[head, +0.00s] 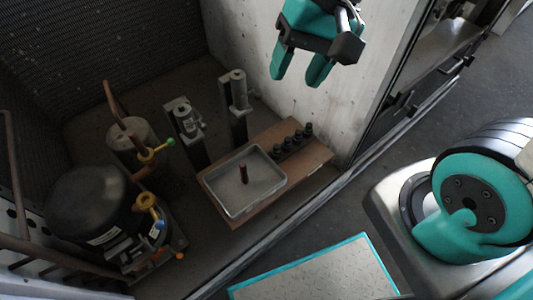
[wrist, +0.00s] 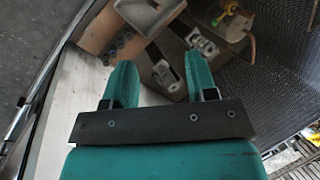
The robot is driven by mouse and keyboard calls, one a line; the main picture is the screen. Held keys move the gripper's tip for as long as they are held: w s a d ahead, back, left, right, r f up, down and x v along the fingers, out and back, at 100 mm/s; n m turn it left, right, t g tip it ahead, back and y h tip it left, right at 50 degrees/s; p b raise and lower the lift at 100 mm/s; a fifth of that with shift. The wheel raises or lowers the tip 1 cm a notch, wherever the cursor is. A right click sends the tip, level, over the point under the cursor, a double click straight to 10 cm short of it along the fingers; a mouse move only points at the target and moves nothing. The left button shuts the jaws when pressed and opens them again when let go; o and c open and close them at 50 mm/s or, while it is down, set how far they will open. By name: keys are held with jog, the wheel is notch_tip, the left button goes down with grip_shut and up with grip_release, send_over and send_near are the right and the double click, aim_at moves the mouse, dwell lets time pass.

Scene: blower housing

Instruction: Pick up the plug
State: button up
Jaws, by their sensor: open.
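I cannot tell for sure which piece the task names. My gripper (head: 298,77) is open and empty, high above and behind the board, near the pale wall. In the wrist view its two teal fingers (wrist: 158,62) are spread, with the tray (wrist: 150,14) beyond them.
The brown board (head: 312,160) carries the tray. Two upright metal posts (head: 238,105) stand behind it. A black tank (head: 88,200) and a grey cylinder (head: 130,143) with pipes and valves crowd the left. A pale wall (head: 345,80) rises at the right.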

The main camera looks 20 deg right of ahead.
jog(key=w+d+f+m+b, duration=0.35)
jog(key=w+f+m, duration=0.4)
jog(key=f, duration=0.25)
jog(key=m+b, duration=0.3)
jog(key=m, duration=0.6)
send_near(277, 146)
jog(key=b+x, duration=0.3)
jog(key=b, duration=0.1)
jog(key=shift+d, duration=0.15)
jog(key=b+x, duration=0.4)
jog(key=x, duration=0.2)
jog(key=shift+a+f, duration=0.25)
jog(key=shift+a, duration=0.05)
jog(key=shift+r, duration=0.1)
grip_shut()
